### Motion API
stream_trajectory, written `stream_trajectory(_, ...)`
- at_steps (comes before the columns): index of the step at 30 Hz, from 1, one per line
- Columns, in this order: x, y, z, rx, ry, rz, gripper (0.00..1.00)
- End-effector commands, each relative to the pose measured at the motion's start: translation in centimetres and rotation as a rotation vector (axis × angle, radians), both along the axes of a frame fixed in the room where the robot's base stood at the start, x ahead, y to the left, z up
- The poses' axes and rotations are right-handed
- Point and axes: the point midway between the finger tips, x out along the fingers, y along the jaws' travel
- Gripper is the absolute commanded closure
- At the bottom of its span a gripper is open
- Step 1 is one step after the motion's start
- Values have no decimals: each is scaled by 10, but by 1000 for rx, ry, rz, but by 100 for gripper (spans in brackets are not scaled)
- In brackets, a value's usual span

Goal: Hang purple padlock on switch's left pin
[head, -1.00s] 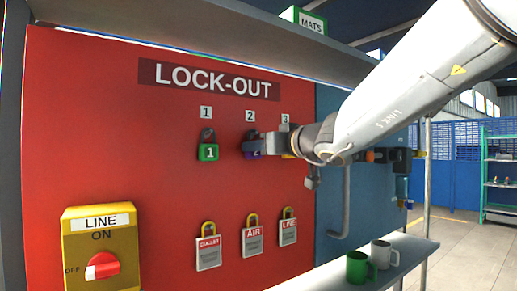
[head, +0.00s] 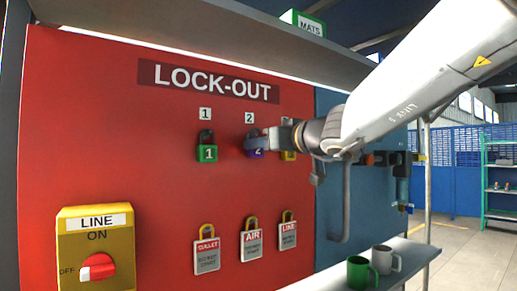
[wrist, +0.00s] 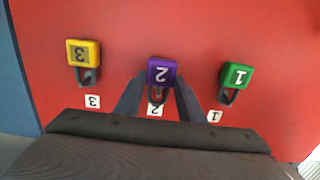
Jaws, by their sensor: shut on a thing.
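The purple padlock (wrist: 161,72), marked 2, hangs at place 2 on the red lock-out board; in the head view (head: 255,146) it is partly hidden by my gripper. My gripper (wrist: 157,86) is at the padlock, its two fingers on either side of the shackle and body top, shut on it. In the head view my gripper (head: 268,138) reaches in from the right. The switch (head: 97,248) is a yellow box labelled LINE with a red knob, at the lower left. Its pins cannot be made out.
The green padlock (head: 206,147) hangs left of the purple one, and the yellow padlock (wrist: 83,54) hangs on its other side. A green mug (head: 358,271) and a white mug (head: 384,259) stand on the shelf at lower right.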

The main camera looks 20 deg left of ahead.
Motion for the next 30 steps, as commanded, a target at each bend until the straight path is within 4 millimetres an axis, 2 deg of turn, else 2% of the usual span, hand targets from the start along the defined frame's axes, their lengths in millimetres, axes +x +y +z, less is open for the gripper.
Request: stream_trajectory(30, -30, -35, 0, 0, -1, 0, 89)
